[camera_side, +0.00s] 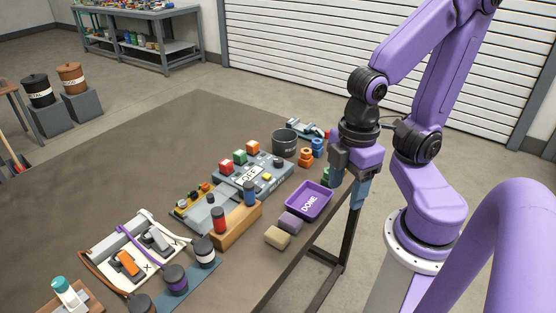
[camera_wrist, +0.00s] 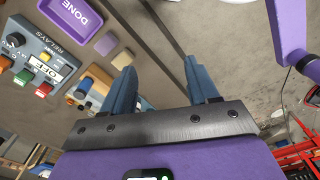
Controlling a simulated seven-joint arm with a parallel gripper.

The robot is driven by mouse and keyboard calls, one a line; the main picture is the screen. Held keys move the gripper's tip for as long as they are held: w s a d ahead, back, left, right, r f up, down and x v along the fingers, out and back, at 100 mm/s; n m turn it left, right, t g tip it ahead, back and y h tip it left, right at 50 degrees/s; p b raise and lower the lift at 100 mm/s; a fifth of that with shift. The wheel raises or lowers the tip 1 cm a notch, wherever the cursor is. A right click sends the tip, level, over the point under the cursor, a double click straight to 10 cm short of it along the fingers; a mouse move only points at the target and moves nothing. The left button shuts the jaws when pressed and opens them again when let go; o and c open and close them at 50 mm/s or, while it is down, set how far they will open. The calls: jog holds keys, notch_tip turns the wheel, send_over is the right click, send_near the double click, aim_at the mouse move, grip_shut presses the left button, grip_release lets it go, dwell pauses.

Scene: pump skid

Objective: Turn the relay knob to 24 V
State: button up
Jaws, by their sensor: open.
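The relay panel (camera_side: 266,190) is a blue-grey box on the table with a white OFF plate and red, green and orange blocks along its back edge. It also shows at the left of the wrist view (camera_wrist: 62,50), where RELAYS and OFF are readable. A dark round knob (camera_wrist: 15,40) sits on the panel at the far left of the wrist view. I cannot read its pointer or any 24 V mark. My gripper (camera_side: 348,192) is open and empty by the table's right edge, right of the panel and apart from it. Its two blue fingers (camera_wrist: 160,68) point down.
A purple DONE tray (camera_side: 308,203) lies between panel and gripper. Purple and beige blocks (camera_side: 278,237) lie near the table edge. A wooden holder (camera_side: 236,228) with red and blue cylinders stands in front of the panel. A dark bucket (camera_side: 285,143) and orange and blue parts (camera_side: 306,157) stand behind.

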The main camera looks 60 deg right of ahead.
jog(key=w+m, duration=0.5)
jog(key=w, duration=0.6)
jog(key=m, duration=1.1)
send_over(278, 159)
jog(key=f, duration=0.2)
notch_tip(278, 159, down, 17)
jog(key=shift+s+f, duration=0.1)
jog(key=c, duration=1)
